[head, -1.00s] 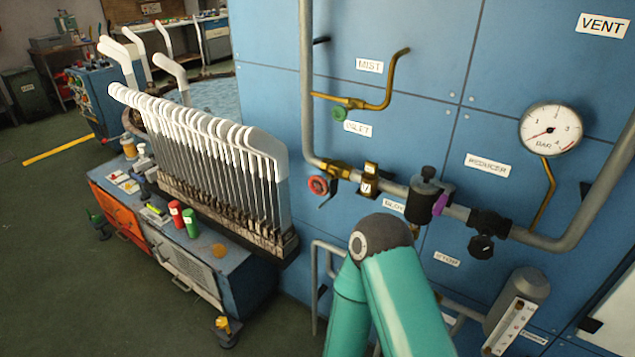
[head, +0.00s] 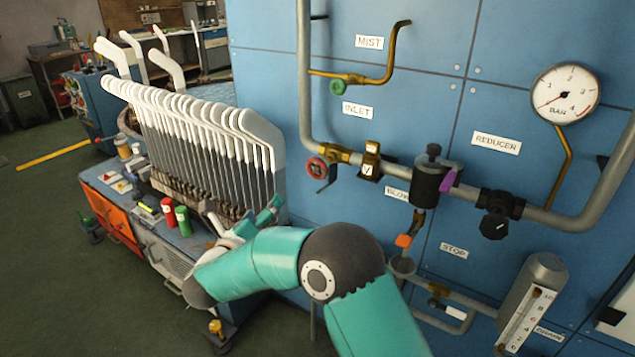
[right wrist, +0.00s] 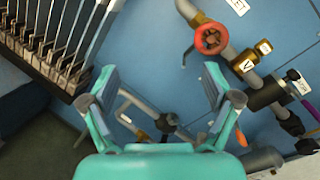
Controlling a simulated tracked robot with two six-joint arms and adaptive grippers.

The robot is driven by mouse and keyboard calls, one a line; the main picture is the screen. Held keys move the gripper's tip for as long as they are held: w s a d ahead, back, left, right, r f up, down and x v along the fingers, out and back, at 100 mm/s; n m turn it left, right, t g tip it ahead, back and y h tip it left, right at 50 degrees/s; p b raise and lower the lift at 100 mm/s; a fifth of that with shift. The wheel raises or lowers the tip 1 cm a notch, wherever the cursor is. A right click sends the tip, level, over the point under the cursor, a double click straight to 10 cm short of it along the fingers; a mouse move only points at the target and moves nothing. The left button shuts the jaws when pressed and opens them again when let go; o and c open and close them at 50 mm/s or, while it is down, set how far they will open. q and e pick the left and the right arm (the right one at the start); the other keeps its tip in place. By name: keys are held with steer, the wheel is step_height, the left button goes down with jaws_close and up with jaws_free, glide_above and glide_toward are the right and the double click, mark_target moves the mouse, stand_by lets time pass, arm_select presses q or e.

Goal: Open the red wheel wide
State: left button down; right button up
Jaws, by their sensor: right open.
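The red wheel (head: 316,168) is a small handwheel on a brass valve at the left end of the horizontal pipe on the blue wall, below the INLET label. It also shows in the right wrist view (right wrist: 211,39), beyond the tip of the right-hand finger. My right gripper (head: 245,222) is in front of the sock rack, left of the wheel and lower in the picture. In the right wrist view its two teal fingers (right wrist: 160,78) are spread with nothing between them. The gripper is apart from the wheel. My left gripper is not in view.
A green handwheel (head: 337,87) sits on the brass MIST line above. A black reducer (head: 428,178) with a purple lever, a gauge (head: 565,93) and a black knob (head: 495,226) are to the right. A rack of white sock boards (head: 190,130) stands close on the left.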

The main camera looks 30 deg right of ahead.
mark_target(315, 169)
steer(key=s+d+r+m+g+h, duration=0.1)
steer(key=s+r+m+g+h, duration=0.3)
steer(key=m, duration=0.5)
arm_select(q)
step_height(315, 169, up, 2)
steer(key=p, duration=0.2)
steer(key=shift+p, duration=0.35)
arm_select(e)
steer(key=shift+y, duration=0.7)
steer(key=x, duration=1.6)
steer(key=shift+w+d+r, duration=0.2)
steer(key=shift+d+r, duration=0.05)
steer(key=shift+r, duration=0.05)
steer(key=shift+c, duration=0.2)
steer(key=shift+n, duration=0.3)
steer(key=c, duration=1.1)
